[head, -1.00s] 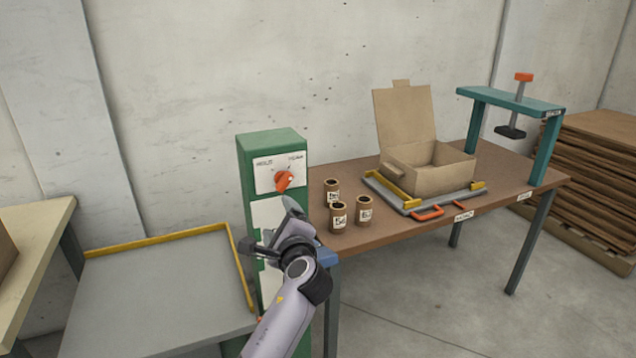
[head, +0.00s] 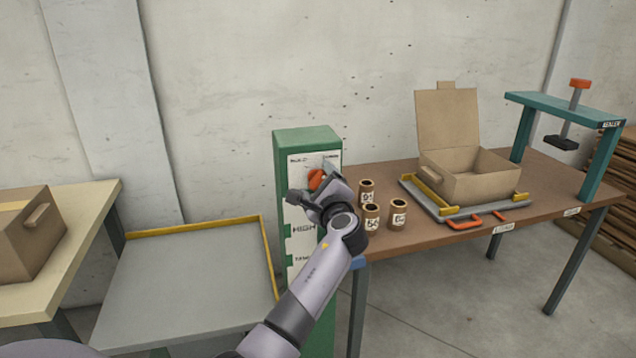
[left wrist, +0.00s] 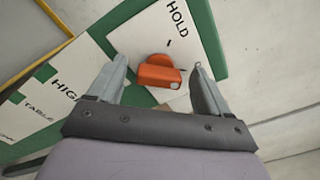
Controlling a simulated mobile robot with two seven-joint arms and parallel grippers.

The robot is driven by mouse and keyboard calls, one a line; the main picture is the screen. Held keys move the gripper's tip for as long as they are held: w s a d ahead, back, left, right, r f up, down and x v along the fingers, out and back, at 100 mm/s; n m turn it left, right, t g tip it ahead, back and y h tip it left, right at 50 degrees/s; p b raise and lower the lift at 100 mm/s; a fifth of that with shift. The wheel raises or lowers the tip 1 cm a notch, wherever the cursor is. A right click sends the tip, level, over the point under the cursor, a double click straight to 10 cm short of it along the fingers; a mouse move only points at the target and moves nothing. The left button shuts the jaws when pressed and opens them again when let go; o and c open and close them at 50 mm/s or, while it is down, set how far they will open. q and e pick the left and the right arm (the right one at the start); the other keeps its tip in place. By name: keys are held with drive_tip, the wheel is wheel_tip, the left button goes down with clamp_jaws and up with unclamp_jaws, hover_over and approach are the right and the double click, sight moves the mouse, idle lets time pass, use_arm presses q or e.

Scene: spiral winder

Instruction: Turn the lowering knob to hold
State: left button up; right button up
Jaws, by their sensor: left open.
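The lowering knob is an orange knob (head: 316,179) on a white plate near the top of a green post (head: 307,139). In the left wrist view the knob (left wrist: 160,73) sits between the two finger ends, with the word HOLD on the plate (left wrist: 178,20) beyond it. My left gripper (head: 320,187) is open in front of the knob and partly covers it in the head view. In the left wrist view its fingers (left wrist: 158,80) stand apart on either side of the knob, with gaps showing. My right gripper is not in view.
Lower plates on the post read HIGH (head: 303,229) and, less clearly, TABLE. A grey platform (head: 190,280) with a yellow rim lies to the left. A brown table (head: 400,250) to the right holds several small tubes and an open carton (head: 480,178).

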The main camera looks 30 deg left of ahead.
use_arm(q)
drive_tip(key=shift+a, duration=0.1)
drive_tip(key=c, duration=1.1)
drive_tip(key=shift+o, duration=0.3)
